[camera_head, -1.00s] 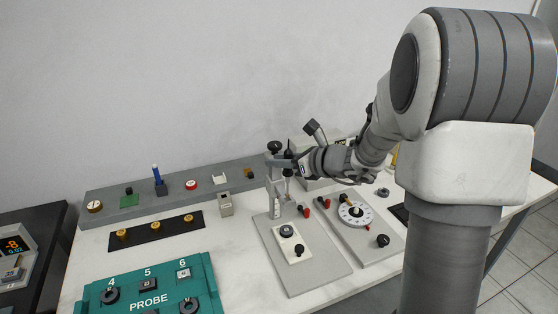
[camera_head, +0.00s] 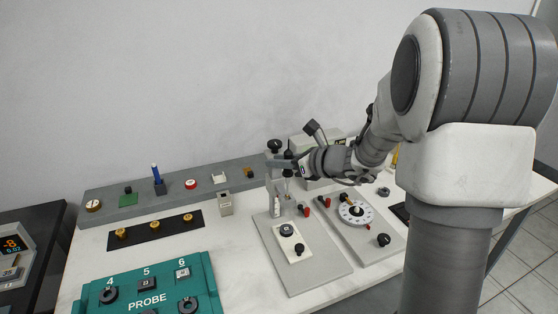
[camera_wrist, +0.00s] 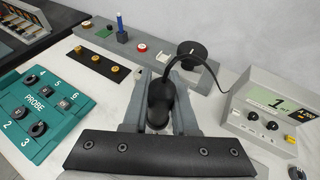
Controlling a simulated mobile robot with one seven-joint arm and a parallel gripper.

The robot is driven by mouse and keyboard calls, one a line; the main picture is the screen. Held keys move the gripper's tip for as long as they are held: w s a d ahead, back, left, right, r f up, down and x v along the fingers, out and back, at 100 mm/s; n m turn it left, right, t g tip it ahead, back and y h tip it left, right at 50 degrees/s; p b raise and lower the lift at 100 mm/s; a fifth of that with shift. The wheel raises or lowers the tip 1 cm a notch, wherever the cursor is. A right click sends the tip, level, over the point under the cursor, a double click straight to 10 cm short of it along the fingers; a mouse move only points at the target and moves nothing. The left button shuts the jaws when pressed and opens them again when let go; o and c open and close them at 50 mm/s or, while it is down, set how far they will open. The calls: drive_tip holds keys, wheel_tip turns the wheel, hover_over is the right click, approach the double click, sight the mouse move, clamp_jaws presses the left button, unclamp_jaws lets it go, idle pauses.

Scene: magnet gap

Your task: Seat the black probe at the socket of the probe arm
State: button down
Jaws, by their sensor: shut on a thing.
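The black probe (camera_wrist: 160,102) is held upright between the grey fingers of my gripper (camera_wrist: 158,88) in the wrist view, with a thin black cable looping off to the right. In the head view the probe's dark top (camera_head: 288,155) shows above my gripper (camera_head: 290,166). My gripper is shut on it, at the grey probe arm (camera_head: 275,161) on its upright post. A black knob (camera_wrist: 192,54) on top of the post shows just beyond the probe. The socket and the probe's lower end are hidden by my gripper, so I cannot tell how they meet.
Below is a grey base plate (camera_head: 318,270) with a white panel and knobs. A dial plate (camera_head: 365,228) stands to the right. A meter box (camera_wrist: 270,110) is close at right in the wrist view. The green PROBE rack (camera_head: 205,275) is at front left.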

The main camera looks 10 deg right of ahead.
wheel_tip(320, 180, down, 7)
drive_tip(key=b, duration=0.6)
drive_tip(key=shift+f+b, duration=0.2)
drive_tip(key=shift+b, duration=0.15)
idle(1.1)
idle(0.4)
drive_tip(key=c, duration=0.6)
unclamp_jaws()
drive_tip(key=p+v, duration=0.3)
drive_tip(key=v, duration=1.4)
drive_tip(key=shift+s+d+r, duration=0.1)
drive_tip(key=shift+d, duration=0.05)
